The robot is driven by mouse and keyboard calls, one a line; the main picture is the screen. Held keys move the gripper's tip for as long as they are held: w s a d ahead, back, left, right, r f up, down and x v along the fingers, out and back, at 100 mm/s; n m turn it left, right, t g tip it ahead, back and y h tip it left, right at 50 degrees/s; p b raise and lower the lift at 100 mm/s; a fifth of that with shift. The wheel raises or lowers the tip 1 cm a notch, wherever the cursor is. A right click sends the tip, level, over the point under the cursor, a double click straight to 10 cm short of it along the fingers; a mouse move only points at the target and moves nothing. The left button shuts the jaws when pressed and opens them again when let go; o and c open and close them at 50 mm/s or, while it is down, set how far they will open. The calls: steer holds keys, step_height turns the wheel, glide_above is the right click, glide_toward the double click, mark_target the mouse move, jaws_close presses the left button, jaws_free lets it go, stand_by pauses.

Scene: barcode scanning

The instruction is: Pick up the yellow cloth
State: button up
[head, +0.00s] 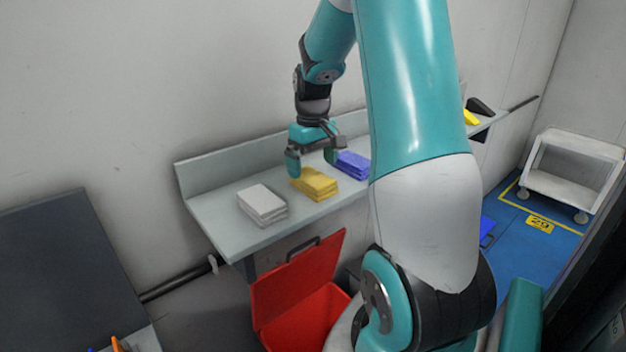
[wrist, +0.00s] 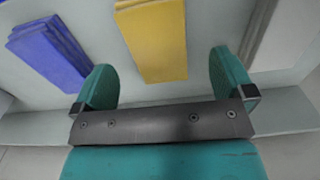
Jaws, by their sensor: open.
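The yellow cloth (head: 314,184) is a folded stack on the grey wall shelf, between a white stack and a blue stack. In the wrist view the yellow cloth (wrist: 155,40) lies ahead of my gripper, lined up between its two fingers. My gripper (head: 311,160) is just above and behind the yellow cloth in the head view. Its teal fingers are spread wide, and it also shows in the wrist view (wrist: 163,78) with nothing between the fingertips but the view of the cloth's near end. I cannot tell the exact height above the cloth.
Folded white cloths (head: 262,204) lie to the left and folded blue cloths (head: 351,164) to the right on the shelf (head: 215,215). A red bin (head: 300,290) with a raised lid stands below. A white step stool (head: 575,165) is at the right.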

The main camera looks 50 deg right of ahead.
mark_target(313, 177)
steer(key=shift+w+d+f+p, duration=0.1)
steer(key=shift+f+p, duration=0.75)
steer(key=shift+f, duration=1.45)
steer(key=shift+c, duration=0.2)
steer(key=c, duration=1)
steer(key=shift+o, duration=0.2)
steer(key=shift+r, duration=0.15)
step_height(313, 177, up, 20)
steer(key=b, duration=0.3)
steer(key=shift+b, duration=0.3)
